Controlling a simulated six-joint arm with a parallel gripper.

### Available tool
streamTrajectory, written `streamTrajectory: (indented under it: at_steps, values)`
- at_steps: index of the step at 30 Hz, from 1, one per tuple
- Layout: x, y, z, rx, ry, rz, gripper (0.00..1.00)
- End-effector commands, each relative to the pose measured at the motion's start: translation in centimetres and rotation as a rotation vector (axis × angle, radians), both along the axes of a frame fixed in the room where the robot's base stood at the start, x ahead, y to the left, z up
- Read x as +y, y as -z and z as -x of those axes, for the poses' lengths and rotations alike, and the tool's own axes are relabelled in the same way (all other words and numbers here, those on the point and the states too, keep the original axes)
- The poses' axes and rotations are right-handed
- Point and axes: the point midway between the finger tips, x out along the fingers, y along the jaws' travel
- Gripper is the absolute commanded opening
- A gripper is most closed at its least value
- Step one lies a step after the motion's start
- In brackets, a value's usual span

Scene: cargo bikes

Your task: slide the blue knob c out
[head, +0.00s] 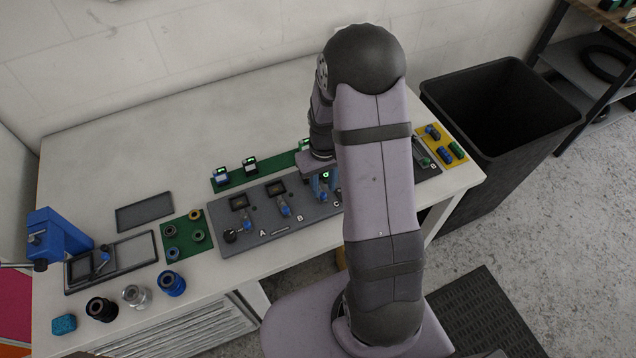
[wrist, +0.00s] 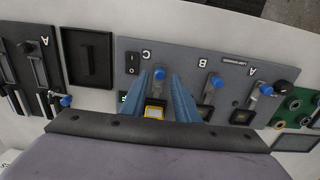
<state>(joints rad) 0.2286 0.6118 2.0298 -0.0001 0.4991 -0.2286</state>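Blue knob C (wrist: 160,73) sits on a slider beside the letter C on the grey panel (wrist: 225,60). In the head view knob C (head: 323,197) shows just below my fingers. My gripper (wrist: 158,76) is open, with one blue finger on each side of the knob. I see gaps between the knob and both fingertips, and cannot tell how far above the panel the tips are. A small lit yellow-framed display (wrist: 154,112) lies between the fingers. My gripper (head: 323,186) is partly hidden by my arm in the head view.
Blue knobs B (wrist: 217,82) and A (wrist: 266,89) stand on neighbouring sliders. A black rocker switch (wrist: 132,63) is close beside knob C. Another panel with sliders (wrist: 32,70) lies further left in the wrist view. A blue vise (head: 58,235) stands at the table's left end.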

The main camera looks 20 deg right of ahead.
Motion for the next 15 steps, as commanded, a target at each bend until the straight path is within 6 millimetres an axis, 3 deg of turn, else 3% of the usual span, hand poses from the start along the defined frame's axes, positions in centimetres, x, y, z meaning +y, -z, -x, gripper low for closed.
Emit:
streamTrajectory:
  at_steps: [15]
  values:
    - [0.0, -1.9, 0.0, 0.001, 0.000, 0.000, 0.28]
